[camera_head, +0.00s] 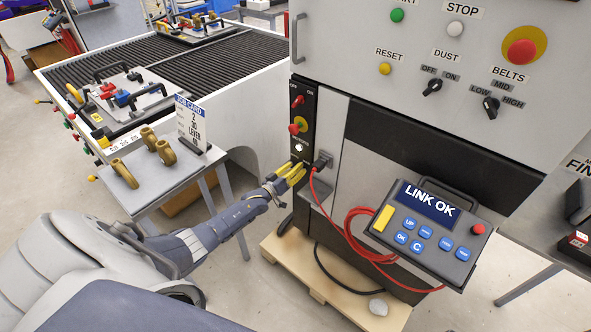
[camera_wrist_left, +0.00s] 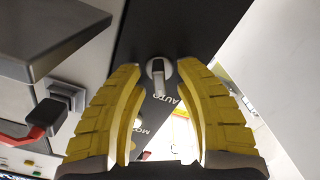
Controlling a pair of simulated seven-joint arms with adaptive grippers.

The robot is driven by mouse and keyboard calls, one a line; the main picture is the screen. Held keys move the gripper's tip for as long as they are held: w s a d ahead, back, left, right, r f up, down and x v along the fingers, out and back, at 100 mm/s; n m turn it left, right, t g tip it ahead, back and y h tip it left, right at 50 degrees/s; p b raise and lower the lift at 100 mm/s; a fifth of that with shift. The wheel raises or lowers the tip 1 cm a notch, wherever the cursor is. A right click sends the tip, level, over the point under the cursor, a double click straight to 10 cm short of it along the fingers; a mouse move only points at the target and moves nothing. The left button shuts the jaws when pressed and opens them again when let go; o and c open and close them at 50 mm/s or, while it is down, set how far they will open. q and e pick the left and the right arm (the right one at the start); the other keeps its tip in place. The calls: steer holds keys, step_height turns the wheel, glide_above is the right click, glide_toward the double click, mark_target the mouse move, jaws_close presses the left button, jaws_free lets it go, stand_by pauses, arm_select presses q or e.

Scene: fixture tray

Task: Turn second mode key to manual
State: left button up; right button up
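A silver mode key (camera_wrist_left: 158,76) sits in a round lock on a dark panel in the left wrist view, beside the printed word AUTO. A second label there is partly covered, and I cannot read MANUAL. My left gripper (camera_head: 297,172) is at the lower part of the narrow black switch panel (camera_head: 312,108) in the head view. The key is not clear in that view. In the left wrist view, the yellow fingers of the left gripper (camera_wrist_left: 159,71) are open, one on each side of the key, with gaps showing. My right gripper is not in view.
A black plug (camera_head: 322,161) with a red cable is close to the right of my left gripper. A pendant (camera_head: 433,232) reading LINK OK hangs farther right. A small table (camera_head: 150,178) with brass parts and a job card stands at left.

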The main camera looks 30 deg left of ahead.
arm_select(q)
steer(key=shift+o, duration=0.2)
jaws_close()
stand_by(0.3)
steer(key=m, duration=0.6)
steer(key=shift+d+m, duration=0.2)
steer(key=shift+m, duration=0.1)
steer(key=m, duration=0.5)
steer(key=shift+d, duration=0.1)
steer(key=shift+m, duration=0.3)
